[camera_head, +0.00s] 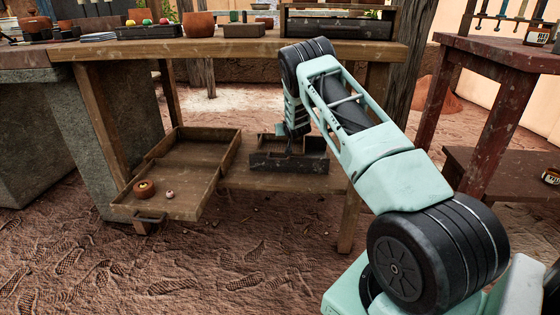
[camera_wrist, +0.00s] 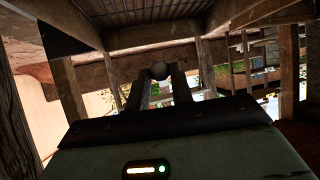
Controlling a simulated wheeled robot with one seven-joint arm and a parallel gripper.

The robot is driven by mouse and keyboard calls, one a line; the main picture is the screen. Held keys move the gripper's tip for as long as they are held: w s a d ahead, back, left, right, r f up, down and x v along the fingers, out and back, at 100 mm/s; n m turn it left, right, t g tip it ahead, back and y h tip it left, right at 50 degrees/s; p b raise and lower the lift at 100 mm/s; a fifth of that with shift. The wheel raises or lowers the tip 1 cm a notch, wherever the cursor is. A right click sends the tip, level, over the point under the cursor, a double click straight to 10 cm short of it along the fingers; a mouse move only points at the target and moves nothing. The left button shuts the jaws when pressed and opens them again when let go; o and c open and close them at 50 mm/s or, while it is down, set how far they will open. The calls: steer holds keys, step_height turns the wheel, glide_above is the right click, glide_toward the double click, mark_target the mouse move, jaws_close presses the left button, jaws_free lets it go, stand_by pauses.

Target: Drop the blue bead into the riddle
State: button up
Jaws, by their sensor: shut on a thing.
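My gripper is under the workbench, over its low shelf; in the head view my arm mostly hides it. In the wrist view the two fingers of my gripper (camera_wrist: 159,82) are shut on a small round bead (camera_wrist: 160,69). The bead looks grey in the shade, so I cannot confirm that it is blue. In the head view the bead is hidden. A dark low-walled box (camera_head: 290,162) stands on the low shelf, below and around the end of my arm. I cannot tell which thing is the riddle.
A wooden tray (camera_head: 172,200) with a front handle stands at the left, holding a brown ring-shaped thing (camera_head: 145,190) and a small pinkish ball (camera_head: 169,194). The workbench (camera_head: 230,48) is overhead, with several pots and boxes. A reddish table (camera_head: 500,52) stands at the right.

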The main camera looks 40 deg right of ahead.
steer(key=shift+f+b, duration=0.85)
steer(key=shift+f, duration=1)
steer(key=o, duration=1)
steer(key=shift+r, duration=0.1)
steer(key=shift+p+v, duration=3.6)
steer(key=shift+v, duration=5.1)
steer(key=shift+a, duration=0.1)
